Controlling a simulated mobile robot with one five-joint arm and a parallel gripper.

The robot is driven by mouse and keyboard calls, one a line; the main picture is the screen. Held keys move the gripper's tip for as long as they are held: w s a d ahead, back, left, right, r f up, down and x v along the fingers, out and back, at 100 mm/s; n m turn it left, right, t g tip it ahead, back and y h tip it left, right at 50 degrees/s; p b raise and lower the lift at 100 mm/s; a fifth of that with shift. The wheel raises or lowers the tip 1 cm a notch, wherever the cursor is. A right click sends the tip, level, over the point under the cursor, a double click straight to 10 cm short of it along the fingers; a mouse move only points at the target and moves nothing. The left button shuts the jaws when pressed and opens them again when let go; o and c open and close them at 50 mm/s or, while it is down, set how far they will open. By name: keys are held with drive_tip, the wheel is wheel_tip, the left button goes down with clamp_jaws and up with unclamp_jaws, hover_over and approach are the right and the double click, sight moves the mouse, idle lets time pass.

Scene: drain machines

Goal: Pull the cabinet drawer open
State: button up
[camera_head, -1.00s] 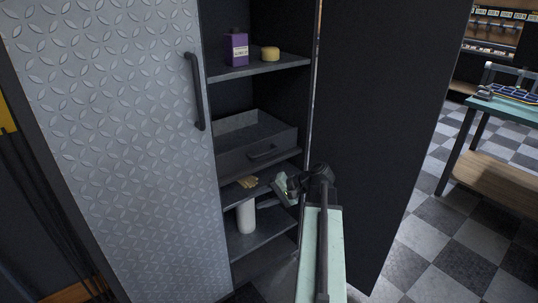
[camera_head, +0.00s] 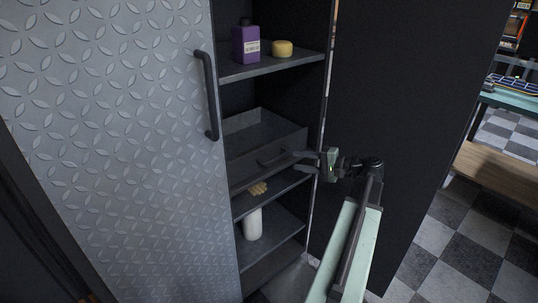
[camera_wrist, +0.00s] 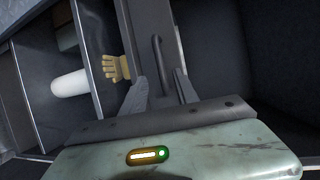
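The cabinet drawer (camera_head: 244,172) is a dark grey box on the middle level of the open cabinet. Its inside shows over the front panel. Its bar handle (camera_head: 277,157) runs across the front, and it also shows in the wrist view (camera_wrist: 157,50). My gripper (camera_head: 298,161) is at the right of the drawer front, close to the handle. In the wrist view my gripper (camera_wrist: 161,76) has its two fingers apart, with the handle ahead of and between the tips. I see no grip on the handle; whether a finger touches it cannot be told.
The left cabinet door (camera_head: 120,130) is shut; the right door (camera_head: 400,120) stands open beside my arm. A purple bottle (camera_head: 246,46) and yellow tin (camera_head: 282,49) stand above. A yellow glove-like item (camera_head: 257,188) and white cylinder (camera_head: 252,223) are below. A workbench (camera_head: 510,110) stands right.

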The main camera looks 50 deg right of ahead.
sight(279, 158)
drive_tip(key=b+x, duration=0.1)
drive_tip(key=x, duration=0.7)
clamp_jaws()
idle(1.4)
